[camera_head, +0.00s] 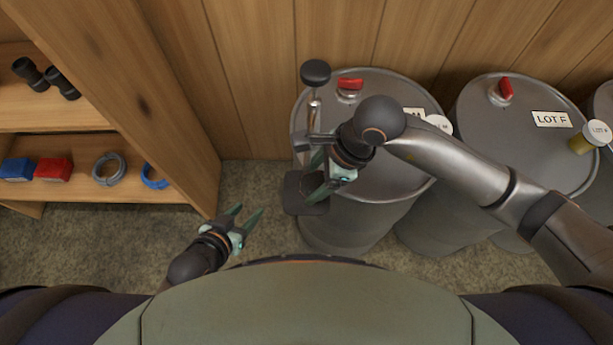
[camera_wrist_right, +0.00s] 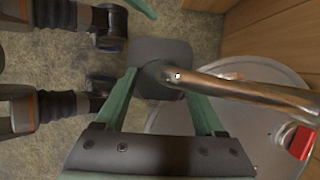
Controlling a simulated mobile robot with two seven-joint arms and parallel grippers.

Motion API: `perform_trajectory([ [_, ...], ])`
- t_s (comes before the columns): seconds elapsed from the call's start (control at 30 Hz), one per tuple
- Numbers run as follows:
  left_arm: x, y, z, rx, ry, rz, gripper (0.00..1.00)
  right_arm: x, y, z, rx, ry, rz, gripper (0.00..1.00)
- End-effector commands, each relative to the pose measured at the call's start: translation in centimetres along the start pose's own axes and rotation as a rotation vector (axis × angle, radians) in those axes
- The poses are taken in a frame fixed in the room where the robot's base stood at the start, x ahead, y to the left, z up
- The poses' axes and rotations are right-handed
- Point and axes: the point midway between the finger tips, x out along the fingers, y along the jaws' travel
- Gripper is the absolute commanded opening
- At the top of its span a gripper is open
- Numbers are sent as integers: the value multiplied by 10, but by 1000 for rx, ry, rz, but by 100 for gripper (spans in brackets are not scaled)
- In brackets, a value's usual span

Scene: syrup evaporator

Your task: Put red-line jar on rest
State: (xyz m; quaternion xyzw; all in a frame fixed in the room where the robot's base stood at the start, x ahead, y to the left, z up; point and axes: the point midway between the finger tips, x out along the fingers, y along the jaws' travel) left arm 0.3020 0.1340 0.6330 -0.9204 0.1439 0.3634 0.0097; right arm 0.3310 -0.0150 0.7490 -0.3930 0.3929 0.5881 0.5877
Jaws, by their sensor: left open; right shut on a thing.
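A small jar (camera_head: 588,138) with yellowish contents and a white lid stands at the right edge, on a drum; I cannot make out a red line on it. Another white lid (camera_head: 438,124) shows partly behind my right arm. My right gripper (camera_head: 314,176) is shut on a tool (camera_head: 305,194) with a dark square plate, above the floor beside the nearest drum. In the right wrist view the plate (camera_wrist_right: 160,60) and its metal rod (camera_wrist_right: 240,92) show at the fingertips. My left gripper (camera_head: 248,211) is open and empty, low over the floor. I cannot pick out a rest.
A steel drum (camera_head: 385,185) with a red cap stands under my right arm. Another drum labelled LOT F (camera_head: 520,165) stands right of it. A wooden shelf (camera_head: 130,190) at left holds blue and red boxes and coils. Bare floor (camera_head: 250,180) lies between shelf and drums.

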Motion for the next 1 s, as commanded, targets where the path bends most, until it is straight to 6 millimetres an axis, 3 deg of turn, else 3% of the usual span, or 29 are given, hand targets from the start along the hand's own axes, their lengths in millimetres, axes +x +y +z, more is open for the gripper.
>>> perform_trajectory([
  [0.1, -1, 0, -2, 0, 3, 1, 50, 5, 0, 16, -1, -3, 0, 13],
  [0.57, 2, 0, -1, 1, 8, 1, 50, 15, 0, 10, 0, 0, -1, 13],
  [0.6, 1, 0, -3, 1, 8, 1, 50, 14, 0, 10, 0, 1, -1, 75],
  [0.83, 0, 0, -4, 0, 9, 1, 50, 13, 0, 10, 1, 1, 0, 100],
  [1.0, 0, 0, -3, -1, 8, 1, 50, 13, 0, 10, 1, 0, 0, 100],
])
